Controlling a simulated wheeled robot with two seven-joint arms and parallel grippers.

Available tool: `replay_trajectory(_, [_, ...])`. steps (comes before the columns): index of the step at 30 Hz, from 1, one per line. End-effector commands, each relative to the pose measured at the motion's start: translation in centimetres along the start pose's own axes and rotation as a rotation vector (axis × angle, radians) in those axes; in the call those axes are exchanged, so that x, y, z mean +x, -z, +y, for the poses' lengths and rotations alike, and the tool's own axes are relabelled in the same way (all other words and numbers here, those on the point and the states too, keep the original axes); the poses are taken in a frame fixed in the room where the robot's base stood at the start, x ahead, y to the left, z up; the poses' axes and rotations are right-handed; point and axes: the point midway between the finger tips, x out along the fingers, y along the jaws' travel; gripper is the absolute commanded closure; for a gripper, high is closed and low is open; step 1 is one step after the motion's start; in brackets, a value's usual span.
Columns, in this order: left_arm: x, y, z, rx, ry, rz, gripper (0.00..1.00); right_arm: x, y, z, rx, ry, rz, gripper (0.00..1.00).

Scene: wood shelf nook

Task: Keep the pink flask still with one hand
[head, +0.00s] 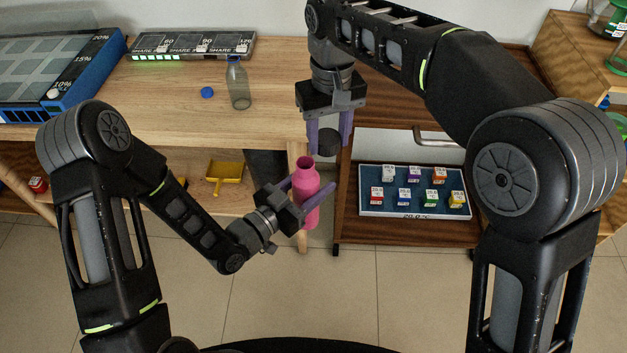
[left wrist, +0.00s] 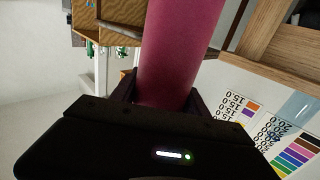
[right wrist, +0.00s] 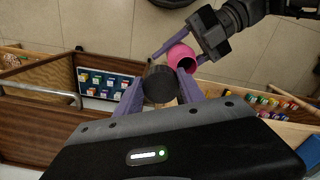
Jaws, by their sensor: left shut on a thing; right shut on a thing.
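The pink flask (head: 307,186) is upright in the air in front of the wooden table's front edge. My left gripper (head: 310,196) is shut on its body, and the flask fills the middle of the left wrist view (left wrist: 178,50). In the right wrist view the flask's round mouth (right wrist: 181,56) shows open. My right gripper (head: 328,141) is above and a little right of the flask, pointing down. It is shut on a dark round cap (head: 329,143), which also shows between its fingers in the right wrist view (right wrist: 159,84). The cap is apart from the mouth in the head view.
A grey bottle (head: 238,84) and a blue cap (head: 207,92) stand on the wooden table (head: 170,105). A tray of small coloured blocks (head: 415,207) lies on the brown cart to the right. A yellow dustpan (head: 224,173) is on the lower shelf.

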Motion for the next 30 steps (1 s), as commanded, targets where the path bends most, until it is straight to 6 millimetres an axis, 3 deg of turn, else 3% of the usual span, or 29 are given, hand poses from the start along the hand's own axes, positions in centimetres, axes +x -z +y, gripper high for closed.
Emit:
replay_trajectory(3, [0.0, 0.1, 0.0, 0.001, 0.000, 0.003, 1.00, -1.4, 0.1, -2.8, -0.057, -0.005, 0.007, 0.92])
replay_trajectory(9, [0.0, 0.1, 0.0, 0.001, 0.000, 0.003, 1.00, -2.4, 0.0, -4.7, -0.096, -0.007, 0.011, 0.92])
replay_trajectory(30, [0.0, 0.1, 0.0, 0.001, 0.000, 0.003, 1.00, -1.5, -0.1, -4.6, -0.096, -0.006, -0.002, 0.92])
